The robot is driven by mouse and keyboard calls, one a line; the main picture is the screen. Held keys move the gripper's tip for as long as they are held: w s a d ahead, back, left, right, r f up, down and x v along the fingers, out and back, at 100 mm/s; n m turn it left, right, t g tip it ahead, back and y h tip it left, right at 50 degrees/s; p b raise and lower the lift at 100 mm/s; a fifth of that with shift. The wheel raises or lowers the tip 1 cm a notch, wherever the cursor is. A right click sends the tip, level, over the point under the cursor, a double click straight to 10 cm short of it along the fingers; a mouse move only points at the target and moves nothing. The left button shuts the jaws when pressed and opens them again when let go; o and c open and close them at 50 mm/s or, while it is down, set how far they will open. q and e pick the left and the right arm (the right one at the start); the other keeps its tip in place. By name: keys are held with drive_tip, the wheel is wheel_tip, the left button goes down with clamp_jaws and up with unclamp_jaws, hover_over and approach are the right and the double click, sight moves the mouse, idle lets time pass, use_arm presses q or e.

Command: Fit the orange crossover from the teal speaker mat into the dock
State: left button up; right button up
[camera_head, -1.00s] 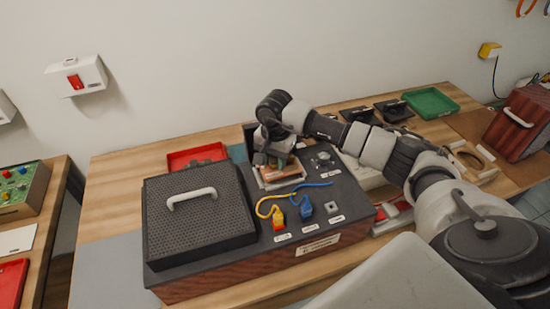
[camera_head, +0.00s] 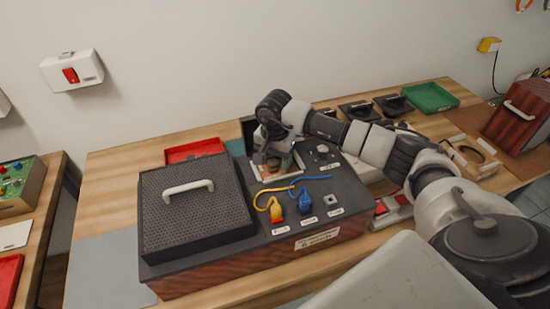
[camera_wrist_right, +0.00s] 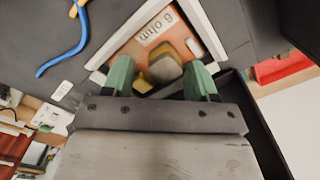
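The orange crossover (camera_wrist_right: 150,40), marked "6 ohm", lies inside the pale frame of the dock (camera_wrist_right: 205,22). In the head view the dock (camera_head: 284,183) is in the top of the dark hifi box. The crossover has a grey block and a yellow part on it. My right gripper (camera_wrist_right: 161,78) is over the dock, its green fingers spread on either side of the grey block with visible gaps. I cannot tell whether the board sits fully down. A strip of the teal speaker mat (camera_head: 236,148) shows behind the box. My left gripper is not in view.
A black mesh cover with a white handle (camera_head: 188,187) lies on the left of the hifi box. Yellow and blue cables (camera_head: 305,203) are plugged in just in front of the dock. A red tray (camera_head: 193,151) and a green tray (camera_head: 430,97) stand further back.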

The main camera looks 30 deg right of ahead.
drive_tip(key=shift+w+a, duration=0.15)
drive_tip(key=shift+w, duration=0.05)
drive_tip(key=shift+r, duration=0.1)
drive_tip(key=shift+w+r, duration=0.1)
drive_tip(key=shift+r, duration=0.3)
wheel_tip(320, 180, up, 10)
drive_tip(key=b, duration=0.2)
drive_tip(key=shift+s, duration=0.2)
wheel_tip(320, 180, up, 8)
drive_tip(key=p, duration=0.5)
drive_tip(key=shift+f, duration=0.15)
idle(0.4)
